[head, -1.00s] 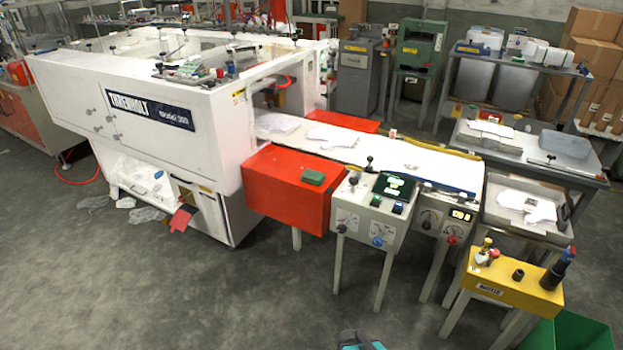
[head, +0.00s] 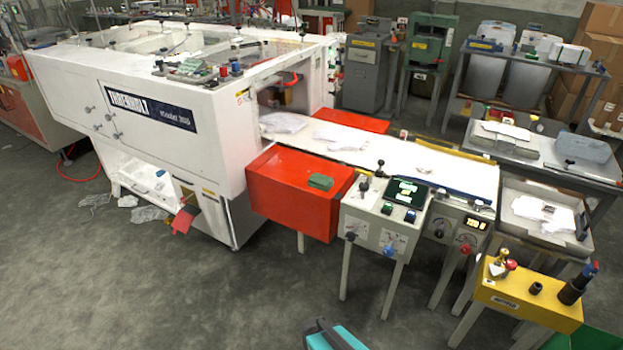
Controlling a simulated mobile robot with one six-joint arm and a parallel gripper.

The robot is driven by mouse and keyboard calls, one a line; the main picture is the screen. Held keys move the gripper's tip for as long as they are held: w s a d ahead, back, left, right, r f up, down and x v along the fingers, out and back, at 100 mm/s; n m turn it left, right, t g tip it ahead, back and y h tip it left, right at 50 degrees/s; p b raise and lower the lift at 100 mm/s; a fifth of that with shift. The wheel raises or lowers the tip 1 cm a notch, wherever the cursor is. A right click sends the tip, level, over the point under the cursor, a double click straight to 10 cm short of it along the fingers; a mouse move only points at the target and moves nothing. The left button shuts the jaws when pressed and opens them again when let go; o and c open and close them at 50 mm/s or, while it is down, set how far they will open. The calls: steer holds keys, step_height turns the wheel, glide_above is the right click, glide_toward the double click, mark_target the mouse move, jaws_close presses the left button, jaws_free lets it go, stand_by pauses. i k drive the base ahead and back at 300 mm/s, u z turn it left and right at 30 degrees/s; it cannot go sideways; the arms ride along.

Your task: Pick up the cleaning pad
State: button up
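The cleaning pad appears to be the small green block (head: 320,182) lying flat on top of the red box (head: 285,205) at the front of the white machine. Nothing touches it from above, and it is well up the picture from the bottom edge. A teal and dark piece, probably part of my own arm, shows at the bottom middle edge. My gripper's fingers are not seen in the head view.
A control stand (head: 385,225) with knobs and a screen is just right of the red box. A white conveyor bed (head: 390,158) runs behind both. A yellow stand (head: 525,300) is at lower right. Open grey floor (head: 200,290) lies in front and left.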

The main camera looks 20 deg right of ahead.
mark_target(321, 182)
steer(key=u, duration=0.7)
steer(key=i, duration=1.25)
steer(key=u, duration=0.1)
